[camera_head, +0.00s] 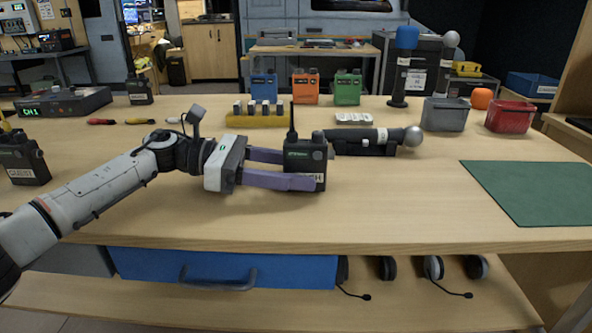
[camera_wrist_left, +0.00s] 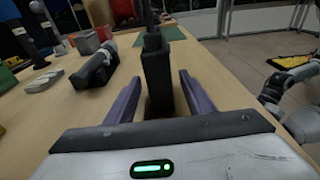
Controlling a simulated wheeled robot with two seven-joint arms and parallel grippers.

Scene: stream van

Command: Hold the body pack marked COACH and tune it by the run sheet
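A dark body pack (camera_head: 305,160) with an antenna and a small green display stands upright on the table. Its label is partly covered by a finger; only its end, seemingly "CH", shows. My left gripper (camera_head: 300,170) has its purple fingers on either side of this pack. In the left wrist view the pack (camera_wrist_left: 158,75) stands between the fingers (camera_wrist_left: 160,98), with a gap on each side. Another dark pack (camera_head: 22,160) stands at the left edge, its label apparently GUEST. A third pack (camera_head: 140,91) stands further back. I cannot pick out the run sheet. My right gripper is out of view.
A handheld microphone (camera_head: 362,141) lies just behind the pack. A yellow battery rack (camera_head: 257,121) and blue, orange and green boxes stand behind. A receiver (camera_head: 62,103) reading CH1 is at back left. A green mat (camera_head: 535,192) lies right; the table between is clear.

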